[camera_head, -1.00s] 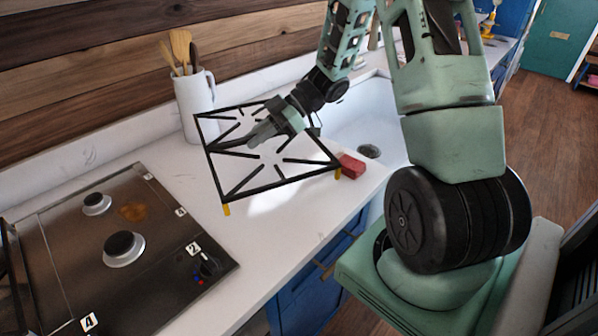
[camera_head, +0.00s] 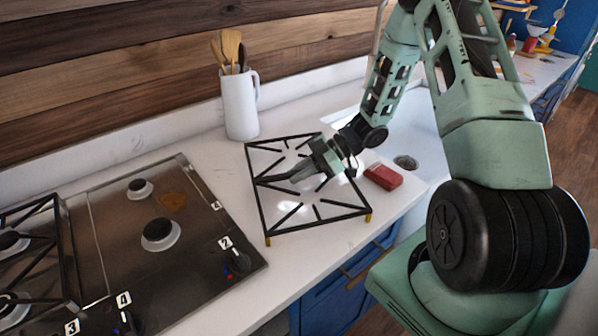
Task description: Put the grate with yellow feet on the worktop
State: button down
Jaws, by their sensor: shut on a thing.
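The grate with yellow feet (camera_head: 262,208) is a black metal frame, at the middle of the view. It lies roughly level over the white worktop (camera_head: 212,160), between the cooktop and the sink. Its yellow feet show at the two front corners, at or very close to the worktop; I cannot tell whether they touch. My gripper (camera_head: 292,176) is shut on the grate at its middle bar, coming in from the upper right. The gripper hides part of the bar and the grate's right side.
A steel cooktop (camera_head: 110,215) with bare burners and knobs is at the left, with another black grate (camera_head: 72,262) on its left part. A white jug (camera_head: 240,108) of wooden utensils stands behind the held grate. A red block (camera_head: 384,177) lies close to its right, before the sink (camera_head: 425,140).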

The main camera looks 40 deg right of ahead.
jog(key=shift+f, duration=0.15)
jog(key=c, duration=1.4)
grip_release()
